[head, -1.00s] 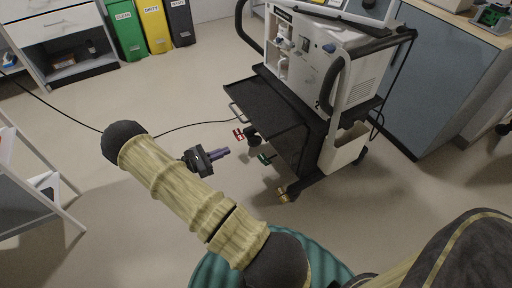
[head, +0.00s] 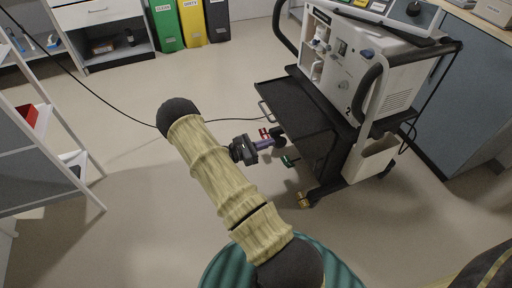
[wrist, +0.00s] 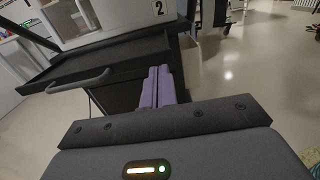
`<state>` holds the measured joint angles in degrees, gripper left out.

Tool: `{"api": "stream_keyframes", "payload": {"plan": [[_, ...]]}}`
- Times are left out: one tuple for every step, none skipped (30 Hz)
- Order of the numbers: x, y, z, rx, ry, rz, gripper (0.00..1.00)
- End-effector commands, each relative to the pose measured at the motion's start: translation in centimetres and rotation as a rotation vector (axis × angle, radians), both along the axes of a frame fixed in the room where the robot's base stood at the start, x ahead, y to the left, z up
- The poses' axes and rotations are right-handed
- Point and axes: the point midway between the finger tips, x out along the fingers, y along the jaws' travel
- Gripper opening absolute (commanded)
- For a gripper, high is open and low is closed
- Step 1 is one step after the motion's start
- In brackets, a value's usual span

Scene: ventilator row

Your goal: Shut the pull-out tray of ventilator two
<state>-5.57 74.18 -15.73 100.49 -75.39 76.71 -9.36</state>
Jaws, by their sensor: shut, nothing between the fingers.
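Ventilator two (head: 365,62) is a white unit marked "2" on a black cart; its lower part also shows in the wrist view (wrist: 115,14). Its black pull-out tray (head: 292,103) sticks out toward the left below the unit. The tray's grey bar handle (head: 265,111) is on its front edge. In the wrist view the tray (wrist: 110,55) and handle (wrist: 78,81) are at the left. My gripper (head: 272,143) has its purple fingers shut and empty, near the tray's front. In the wrist view the fingers (wrist: 158,88) point toward the cart, right of the handle. Whether they touch the tray cannot be told.
Red (head: 264,133) and green (head: 290,161) pedals sit low by the cart's wheels. A black cable (head: 100,95) runs over the floor. A grey cabinet (head: 455,120) stands right of the cart, a white shelf unit (head: 75,170) at the left. The floor between is mostly clear.

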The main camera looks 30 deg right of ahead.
Motion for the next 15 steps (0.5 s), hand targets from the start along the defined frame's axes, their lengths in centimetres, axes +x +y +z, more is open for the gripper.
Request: {"api": "stream_keyframes", "payload": {"plan": [[-0.3, -1.0, -0.1, 0.000, -0.001, -0.004, 0.00], [-0.4, -1.5, -0.1, 0.000, -0.001, -0.004, 0.00], [-0.5, -2.2, -0.1, -0.001, -0.001, -0.004, 0.00], [-0.6, -2.7, -0.1, 0.000, -0.001, -0.004, 0.00], [-0.7, -3.2, -0.1, 0.000, -0.001, -0.004, 0.00], [-0.8, -3.8, -0.1, 0.000, -0.001, -0.004, 0.00], [-0.9, -4.3, -0.1, 0.000, -0.001, -0.003, 0.00], [-1.0, -4.7, -0.1, 0.000, -0.001, -0.003, 0.00], [-1.1, -5.1, -0.1, 0.001, -0.001, -0.003, 0.00], [-1.1, -5.4, -0.1, 0.001, -0.001, -0.002, 0.00], [-1.1, -5.6, -0.1, 0.000, -0.001, -0.001, 0.00], [-1.2, -5.9, 0.0, 0.001, -0.001, -0.001, 0.00], [-1.2, -6.0, 0.0, 0.001, -0.001, -0.001, 0.00], [-1.3, -6.1, 0.0, 0.001, -0.001, -0.001, 0.00], [-1.3, -6.1, 0.0, 0.001, -0.001, 0.000, 0.00]]}}
